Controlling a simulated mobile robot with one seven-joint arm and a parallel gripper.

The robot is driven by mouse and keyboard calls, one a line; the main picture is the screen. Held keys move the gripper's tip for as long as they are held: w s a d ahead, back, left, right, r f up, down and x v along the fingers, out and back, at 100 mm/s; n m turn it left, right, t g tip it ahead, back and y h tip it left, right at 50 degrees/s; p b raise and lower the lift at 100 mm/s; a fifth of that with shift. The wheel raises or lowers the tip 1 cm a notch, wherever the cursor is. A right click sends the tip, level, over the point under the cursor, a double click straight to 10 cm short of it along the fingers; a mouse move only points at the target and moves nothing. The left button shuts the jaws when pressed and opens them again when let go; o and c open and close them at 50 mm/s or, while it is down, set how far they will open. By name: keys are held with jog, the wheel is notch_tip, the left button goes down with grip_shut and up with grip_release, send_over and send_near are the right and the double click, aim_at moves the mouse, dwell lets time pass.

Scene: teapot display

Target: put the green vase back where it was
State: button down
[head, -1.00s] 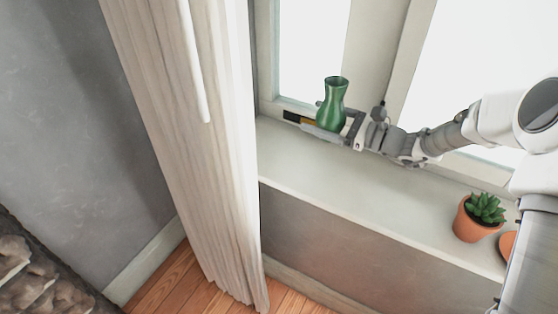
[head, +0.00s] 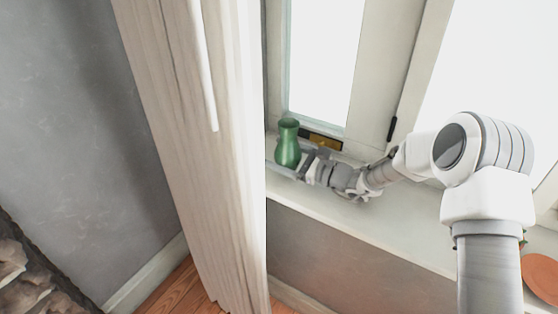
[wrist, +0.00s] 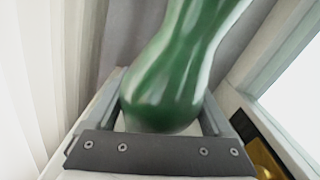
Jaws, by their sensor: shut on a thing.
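The green vase (head: 287,146) is upright at the left end of the window sill, close to the curtain, in the head view. My gripper (head: 288,163) reaches in from the right and is shut on the vase's lower body. In the wrist view the glossy green vase (wrist: 168,85) stands between the two fingers of my gripper (wrist: 165,118). Whether its base touches the sill I cannot tell. The sill (head: 400,240) runs to the right below the window.
The pale curtain (head: 200,150) hangs just left of the vase. The window frame (head: 385,80) rises behind, with a brass-coloured piece (head: 323,141) at its foot. A terracotta dish (head: 541,277) lies at the right; a plant is mostly hidden behind my arm.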

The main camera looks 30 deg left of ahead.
jog(key=shift+f, duration=0.8)
jog(key=shift+f, duration=0.1)
grip_release()
jog(key=shift+f, duration=0.1)
jog(key=shift+r, duration=0.3)
jog(key=d, duration=0.6)
jog(key=d+p, duration=0.1)
jog(key=d, duration=0.5)
jog(key=shift+s+f, duration=0.1)
jog(key=shift+s, duration=0.1)
